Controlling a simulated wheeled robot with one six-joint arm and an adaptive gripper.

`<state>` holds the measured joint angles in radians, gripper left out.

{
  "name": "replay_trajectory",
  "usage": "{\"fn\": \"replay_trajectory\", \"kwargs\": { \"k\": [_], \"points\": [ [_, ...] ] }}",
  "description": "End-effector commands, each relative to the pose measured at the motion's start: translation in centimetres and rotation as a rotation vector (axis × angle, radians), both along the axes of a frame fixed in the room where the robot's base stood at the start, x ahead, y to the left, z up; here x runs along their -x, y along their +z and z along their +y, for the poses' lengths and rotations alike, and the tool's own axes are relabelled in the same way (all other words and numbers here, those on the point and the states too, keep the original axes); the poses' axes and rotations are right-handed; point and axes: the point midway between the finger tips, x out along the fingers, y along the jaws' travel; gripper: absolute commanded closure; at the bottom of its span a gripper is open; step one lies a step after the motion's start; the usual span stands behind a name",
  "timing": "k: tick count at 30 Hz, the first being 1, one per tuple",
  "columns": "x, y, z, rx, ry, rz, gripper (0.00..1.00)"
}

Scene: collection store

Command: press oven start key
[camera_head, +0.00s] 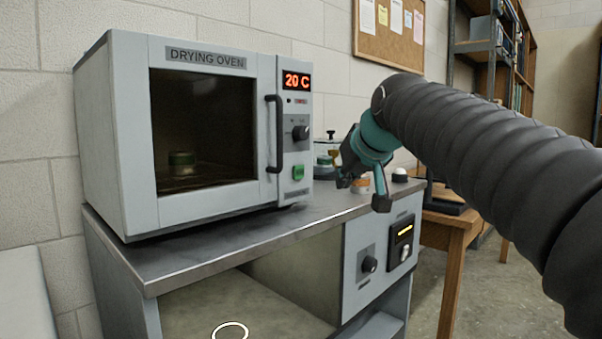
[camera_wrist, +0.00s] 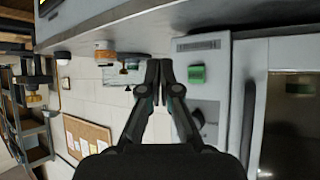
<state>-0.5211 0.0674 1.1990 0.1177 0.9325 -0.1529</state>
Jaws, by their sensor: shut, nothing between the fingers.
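The drying oven (camera_head: 128,140) stands on a metal-topped bench, its door shut and its display (camera_head: 297,81) reading 20 C. A green key (camera_head: 298,172) sits low on its control panel, below a black knob (camera_head: 300,132). My gripper (camera_head: 345,182) is shut and empty, to the right of the panel and apart from it. In the wrist view, which is upside down, the closed fingertips (camera_wrist: 159,64) appear beside the green key (camera_wrist: 196,74), which lies just right of them. I cannot tell the gap in depth.
The door handle (camera_head: 275,133) sticks out left of the panel. An orange-and-white object (camera_head: 360,185) and a glass vessel (camera_head: 326,158) stand on the bench (camera_head: 180,262) right of the oven. A jar (camera_head: 182,163) shows through the oven window. Shelves stand at the back right.

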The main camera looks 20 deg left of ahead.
Motion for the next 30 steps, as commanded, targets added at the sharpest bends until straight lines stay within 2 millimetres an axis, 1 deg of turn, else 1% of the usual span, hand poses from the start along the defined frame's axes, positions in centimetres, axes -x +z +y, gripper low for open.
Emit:
{"fn": "replay_trajectory", "kwargs": {
  "k": [5, 12, 18, 24, 30],
  "points": [
    [-0.6, 0.1, 1.6, 0.002, 0.003, 0.002, 1.0],
    [-1.8, 0.2, 4.4, 0.002, 0.003, 0.001, 1.0],
    [-2.6, 0.3, 6.5, 0.001, 0.002, 0.0, 1.0],
    [-3.1, 0.1, 7.6, 0.0, 0.001, 0.001, 1.0],
    [-3.2, 0.0, 7.9, 0.0, 0.0, 0.0, 1.0]
  ]
}}
